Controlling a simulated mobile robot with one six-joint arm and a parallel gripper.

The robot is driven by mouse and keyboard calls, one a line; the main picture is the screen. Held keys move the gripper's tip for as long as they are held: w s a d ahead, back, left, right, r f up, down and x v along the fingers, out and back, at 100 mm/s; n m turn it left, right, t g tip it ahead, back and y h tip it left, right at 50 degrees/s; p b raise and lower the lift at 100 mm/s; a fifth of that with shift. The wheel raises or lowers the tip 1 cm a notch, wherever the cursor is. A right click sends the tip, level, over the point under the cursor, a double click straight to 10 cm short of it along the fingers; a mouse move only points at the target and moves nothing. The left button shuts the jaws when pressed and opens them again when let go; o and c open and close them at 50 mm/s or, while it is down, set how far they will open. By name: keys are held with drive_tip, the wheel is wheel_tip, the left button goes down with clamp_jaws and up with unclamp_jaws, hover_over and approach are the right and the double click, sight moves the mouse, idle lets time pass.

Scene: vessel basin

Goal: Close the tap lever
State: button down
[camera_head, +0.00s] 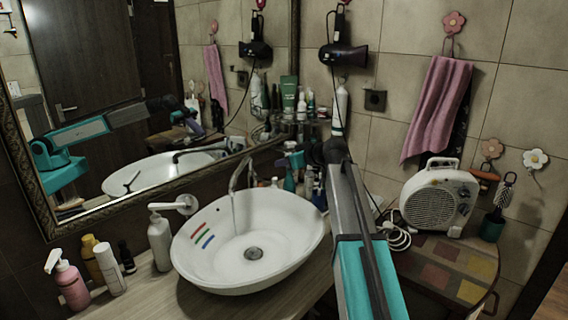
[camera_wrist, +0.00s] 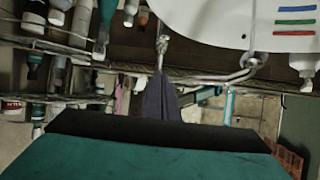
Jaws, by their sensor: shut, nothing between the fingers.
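The chrome tap (camera_head: 240,175) stands at the back rim of the white basin (camera_head: 195,262), its spout arching over the bowl. A thin pale streak below the spout looks like running water. In the wrist view the basin (camera_wrist: 215,20) fills the upper right, with a curved chrome tap part (camera_wrist: 240,74) at its edge. A small silver piece (camera_wrist: 162,45) lies just beyond my fingers; I cannot tell whether it is the lever. My gripper (camera_head: 281,163) is right of the tap, apart from it in the head view. Its dark fingers (camera_wrist: 160,88) are shut and empty.
A white soap dispenser (camera_head: 160,240) stands left of the basin, with several bottles (camera_head: 68,283) further left. Bottles also stand behind my arm. A fan heater (camera_head: 440,200) sits on the tiled table (camera_head: 455,265) at right. A mirror (camera_head: 105,100) backs the counter.

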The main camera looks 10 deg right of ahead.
drive_tip(key=p, duration=0.2)
hover_over(270, 180)
wheel_tip(270, 180, down, 3)
drive_tip(key=shift+f, duration=0.2)
drive_tip(key=shift+s+d+f+p, duration=0.1)
drive_tip(key=shift+s+f+p, duration=0.1)
drive_tip(key=shift+f, duration=0.2)
drive_tip(key=shift+s+d+f+p, duration=0.1)
drive_tip(key=shift+f+p, duration=0.05)
drive_tip(key=shift+f, duration=0.2)
drive_tip(key=shift+s+d+f+p, duration=0.15)
drive_tip(key=shift+f+p, duration=0.25)
drive_tip(key=shift+f, duration=0.8)
drive_tip(key=shift+s+f, duration=0.1)
drive_tip(key=shift+f, duration=0.05)
